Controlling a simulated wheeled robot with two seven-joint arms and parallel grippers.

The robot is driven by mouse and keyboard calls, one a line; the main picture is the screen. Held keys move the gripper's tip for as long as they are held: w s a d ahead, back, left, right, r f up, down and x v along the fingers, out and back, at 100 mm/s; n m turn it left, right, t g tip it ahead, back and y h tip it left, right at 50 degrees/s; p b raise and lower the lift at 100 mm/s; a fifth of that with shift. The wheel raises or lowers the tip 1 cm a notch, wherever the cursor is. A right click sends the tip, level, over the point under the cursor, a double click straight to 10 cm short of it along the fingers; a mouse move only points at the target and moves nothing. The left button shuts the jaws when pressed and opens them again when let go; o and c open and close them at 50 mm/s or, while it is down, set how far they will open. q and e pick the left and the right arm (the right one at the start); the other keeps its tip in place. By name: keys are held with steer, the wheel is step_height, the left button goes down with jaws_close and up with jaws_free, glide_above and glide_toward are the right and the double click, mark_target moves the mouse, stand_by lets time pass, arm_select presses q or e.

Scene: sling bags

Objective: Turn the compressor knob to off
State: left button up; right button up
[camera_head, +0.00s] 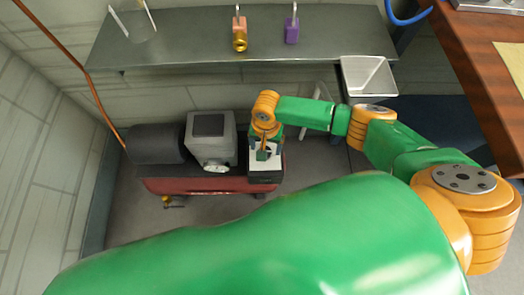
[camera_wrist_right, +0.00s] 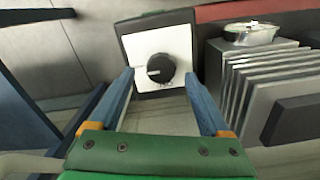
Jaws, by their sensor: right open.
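The compressor (camera_head: 211,130) stands on the floor at the back, with a grey block, a dark cylinder and a red base. Its control box (camera_head: 264,178) is at the right end. In the right wrist view, a round black knob (camera_wrist_right: 160,68) sits on a white panel (camera_wrist_right: 150,40), its pale pointer mark facing roughly left. My right gripper (camera_head: 263,152) is over the control box. In the right wrist view, its open blue fingers (camera_wrist_right: 159,76) appear on either side of the knob, with gaps; I see no contact. The knob is hidden by the gripper in the head view. My left gripper is out of view.
A grey shelf (camera_head: 180,45) above the compressor holds padlocks (camera_head: 240,32) and a clear container. A white bin (camera_head: 369,76) hangs at the shelf's right end. A gauge (camera_head: 216,167) and grey fins (camera_wrist_right: 262,80) are beside the control box. A wooden table (camera_head: 480,70) stands at right.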

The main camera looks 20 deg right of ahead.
step_height(320, 180, down, 3)
steer(key=shift+b, duration=0.35)
jaws_close()
steer(key=n+p, duration=0.1)
steer(key=p, duration=0.2)
steer(key=shift+r+n, duration=0.3)
steer(key=shift+n, duration=0.1)
steer(key=shift+f+n+p, duration=0.1)
steer(key=shift+n+p, duration=0.45)
steer(key=shift+n, duration=0.35)
steer(key=n, duration=0.2)
steer(key=shift+f+n, duration=0.1)
steer(key=shift+n, duration=0.2)
steer(key=n+p, duration=0.1)
steer(key=n, duration=0.3)
steer(key=shift+n, duration=0.3)
steer(key=n, duration=0.3)
steer(key=shift+n, duration=0.3)
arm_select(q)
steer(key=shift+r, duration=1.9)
arm_select(e)
steer(key=shift+n, duration=1.9)
